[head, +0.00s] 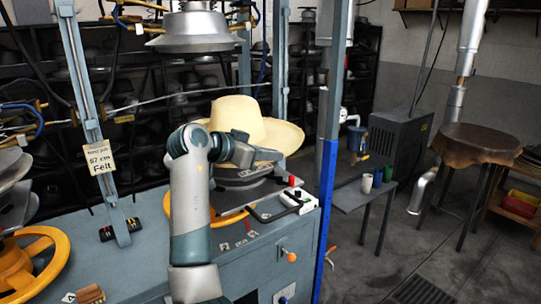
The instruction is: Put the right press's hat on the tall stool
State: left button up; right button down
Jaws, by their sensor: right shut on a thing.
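The straw hat (236,118) is cream, with a wide brim, and sits over the right press's lower mould (243,193). My right gripper (258,154) is at the near side of the hat's brim and is shut on it. My arm hides part of the near brim and mould, so I cannot tell whether the hat touches the mould. The tall stool (478,142), with a round brown top, stands at the far right, and its top looks empty. My left gripper is not in view.
The press's upper metal die (196,32) hangs above the hat. A blue and grey post (333,130) rises between the press bench and the stool. A low grey table (350,196) with several cups stands beyond it. Open floor lies in front of the stool.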

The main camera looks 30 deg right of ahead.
jog(key=shift+r, duration=0.15)
jog(key=shift+r+p, duration=2.4)
jog(key=shift+r, duration=1.4)
jog(key=shift+s+r+p, duration=0.5)
jog(key=shift+s+r, duration=0.55)
jog(key=shift+r, duration=0.1)
jog(key=shift+s+d, duration=0.1)
